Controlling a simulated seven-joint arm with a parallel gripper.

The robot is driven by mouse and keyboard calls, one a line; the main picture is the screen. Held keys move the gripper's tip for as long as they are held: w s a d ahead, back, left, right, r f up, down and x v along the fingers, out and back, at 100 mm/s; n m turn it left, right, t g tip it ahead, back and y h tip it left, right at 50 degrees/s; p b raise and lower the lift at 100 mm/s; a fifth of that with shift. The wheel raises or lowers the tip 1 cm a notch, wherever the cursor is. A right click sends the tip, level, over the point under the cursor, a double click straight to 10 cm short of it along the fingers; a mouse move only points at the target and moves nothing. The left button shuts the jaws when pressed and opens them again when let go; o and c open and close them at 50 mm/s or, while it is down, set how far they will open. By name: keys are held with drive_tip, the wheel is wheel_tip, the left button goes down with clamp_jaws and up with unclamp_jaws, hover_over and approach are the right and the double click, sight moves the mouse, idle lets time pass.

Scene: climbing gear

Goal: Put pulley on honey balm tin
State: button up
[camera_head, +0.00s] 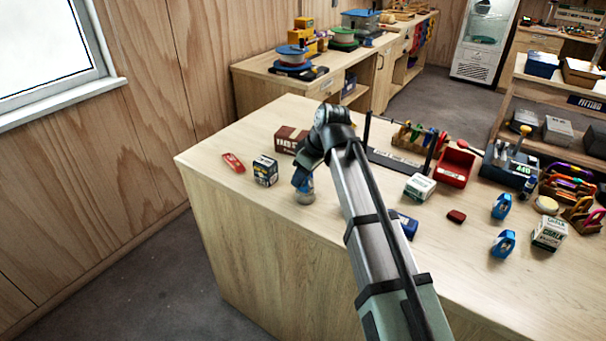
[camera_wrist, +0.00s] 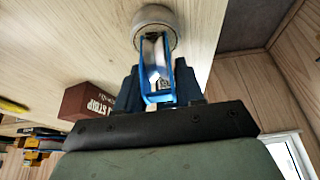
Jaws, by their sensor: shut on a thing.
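My gripper (camera_head: 302,178) points down near the front left of the table and is partly hidden by my arm. In the wrist view my gripper (camera_wrist: 159,92) is shut on a blue pulley (camera_wrist: 154,75) with a pale wheel. A round pale tin (camera_wrist: 153,15) lies just beyond the pulley's far end, which overlaps its edge in this view. The tin also shows under my gripper in the head view (camera_head: 304,196). I cannot tell whether pulley and tin touch, and no label is readable. Another round, yellowish tin (camera_head: 546,204) lies at the right.
A dark box (camera_head: 265,171), a red item (camera_head: 233,163) and a brown box (camera_head: 290,139) stand around my gripper. Two other blue pulleys (camera_head: 501,206) (camera_head: 503,244), a red tray (camera_head: 455,168) and chalk boxes (camera_head: 420,187) are to the right. The front left table corner is clear.

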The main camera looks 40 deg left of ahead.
drive_tip(key=o, duration=1.1)
drive_tip(key=v, duration=1.2)
drive_tip(key=shift+r, duration=0.1)
